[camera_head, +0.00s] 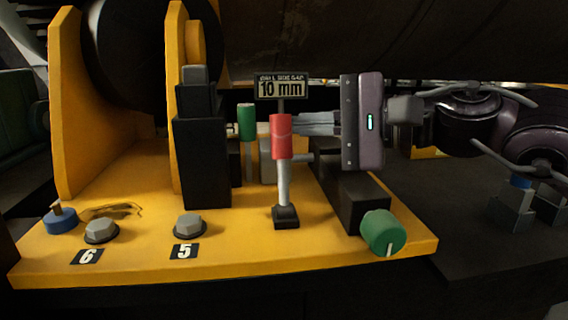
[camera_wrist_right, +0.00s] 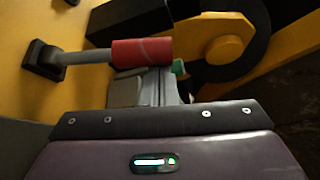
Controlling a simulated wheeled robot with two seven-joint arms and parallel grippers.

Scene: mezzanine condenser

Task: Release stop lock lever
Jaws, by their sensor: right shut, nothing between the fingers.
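A lever with a red grip (camera_head: 281,137) and a pale grey shaft stands nearly upright from a black base on the yellow plate (camera_head: 235,255). The red grip also shows in the right wrist view (camera_wrist_right: 143,52), lying sideways there. A second, green-gripped lever (camera_head: 247,122) stands behind it to the left. I cannot tell from the pictures which one is the stop lock lever. My right gripper (camera_head: 300,124) comes in from the right with its fingers shut and empty, at the red grip's right side. Whether they touch the grip is unclear. The fingers also show in the wrist view (camera_wrist_right: 157,88).
A "10 mm" sign (camera_head: 281,87) stands above the red grip. A green knob (camera_head: 383,232) sits at the plate's front right. Hex bolts marked 6 (camera_head: 101,231) and 5 (camera_head: 189,226) and a blue knob (camera_head: 60,219) are to the left. Dark machinery hangs overhead.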

